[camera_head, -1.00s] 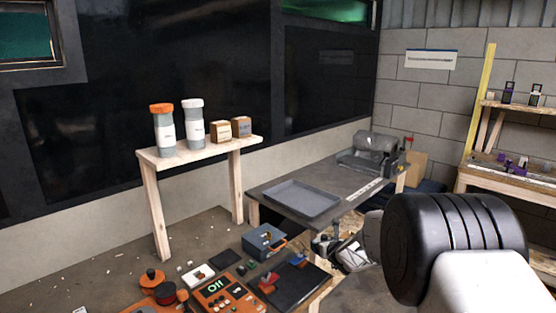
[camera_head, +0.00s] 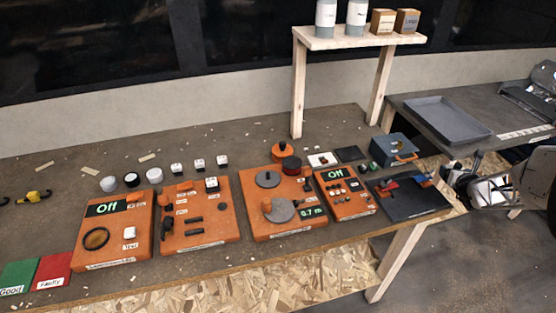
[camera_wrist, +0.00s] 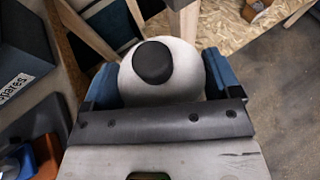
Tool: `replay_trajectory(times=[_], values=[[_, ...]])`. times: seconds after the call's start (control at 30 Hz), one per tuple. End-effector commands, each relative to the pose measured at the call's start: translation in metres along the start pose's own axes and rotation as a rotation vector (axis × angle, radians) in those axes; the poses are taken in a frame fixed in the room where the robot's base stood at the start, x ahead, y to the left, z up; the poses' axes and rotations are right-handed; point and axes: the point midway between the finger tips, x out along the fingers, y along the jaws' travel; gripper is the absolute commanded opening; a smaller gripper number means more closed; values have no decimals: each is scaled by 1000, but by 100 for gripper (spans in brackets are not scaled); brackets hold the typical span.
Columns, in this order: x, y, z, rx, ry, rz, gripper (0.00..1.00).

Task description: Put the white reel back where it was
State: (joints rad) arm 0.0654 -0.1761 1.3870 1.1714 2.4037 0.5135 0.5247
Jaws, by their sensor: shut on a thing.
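The white reel (camera_wrist: 186,78) is a round white body with a black knob on top, seen in the wrist view. My gripper (camera_wrist: 165,85) is shut on it, with a blue finger on each side. The reel's underside is hidden. In the head view my gripper (camera_head: 482,185) appears beyond the right end of the workbench, small and cluttered, so the reel is hard to make out there. An orange unit (camera_head: 248,224) with two grey discs and a 0.7 m display stands on the bench.
Several orange units, including one reading Off (camera_head: 87,250), line the bench. A blue-grey box (camera_head: 393,150) and a dark tray (camera_head: 425,204) are at its right end. A wooden shelf (camera_head: 345,42) stands behind. A grey tray (camera_head: 447,120) lies on the side table.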

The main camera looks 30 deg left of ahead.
Motion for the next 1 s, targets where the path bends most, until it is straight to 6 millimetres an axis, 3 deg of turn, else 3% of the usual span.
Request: replay_trajectory(times=[0.13,0.37,1.0], values=[[1,4,4,-1,1,4,56],[2,36,40,-11,-1,27,56],[-23,142,171,-19,1,42,56]])
